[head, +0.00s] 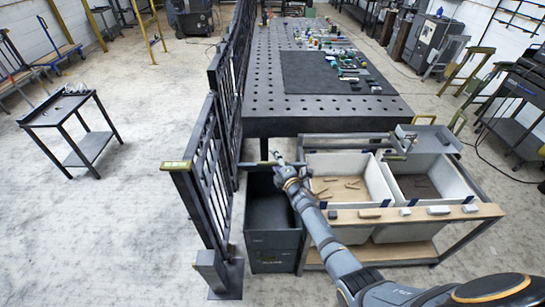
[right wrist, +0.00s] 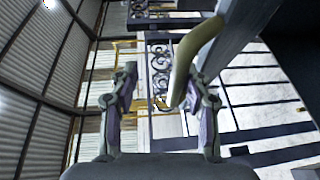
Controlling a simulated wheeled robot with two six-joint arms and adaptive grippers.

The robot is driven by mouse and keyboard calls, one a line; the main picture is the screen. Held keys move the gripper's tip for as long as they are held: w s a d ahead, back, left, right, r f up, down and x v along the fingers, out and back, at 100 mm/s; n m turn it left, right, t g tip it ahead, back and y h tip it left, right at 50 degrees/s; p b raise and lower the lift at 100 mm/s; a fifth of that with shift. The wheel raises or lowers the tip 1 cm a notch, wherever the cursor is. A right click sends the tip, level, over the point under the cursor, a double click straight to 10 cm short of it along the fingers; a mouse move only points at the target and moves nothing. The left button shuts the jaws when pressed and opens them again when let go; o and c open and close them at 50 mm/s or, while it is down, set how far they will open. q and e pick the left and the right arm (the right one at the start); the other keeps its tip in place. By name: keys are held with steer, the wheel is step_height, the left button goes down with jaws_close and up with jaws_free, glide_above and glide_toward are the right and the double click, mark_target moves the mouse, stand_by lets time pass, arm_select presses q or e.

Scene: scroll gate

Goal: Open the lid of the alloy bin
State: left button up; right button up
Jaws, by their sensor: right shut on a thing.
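A dark grey bin (head: 273,248), which I take as the alloy bin, stands on the floor between the black gate and the sorting bench. A dark horizontal edge (head: 250,164) at its back looks like its lid, raised and seen nearly edge-on. The dark inside shows below it. My right gripper (head: 278,160) is at that edge, reaching over the bin. In the right wrist view, a curved olive bar (right wrist: 188,62), apparently the lid's handle, passes between the fingers of my right gripper (right wrist: 165,100). The exact contact is hard to see. My left gripper is out of view.
The black scroll gate (head: 205,165) stands close on the left. A bench with two pale tubs (head: 377,185) (head: 452,165) and a wooden front rail (head: 425,216) is on the right. A perforated table (head: 300,118) lies behind.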

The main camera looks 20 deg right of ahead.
steer(key=s+d+r+p, duration=0.1)
steer(key=s+r+p, duration=0.5)
steer(key=s, duration=0.1)
steer(key=shift+s+d+r+p, duration=0.2)
steer(key=shift+d+r+p, duration=0.15)
steer(key=shift+d+p, duration=0.05)
steer(key=shift+w+f, duration=0.1)
stand_by(0.5)
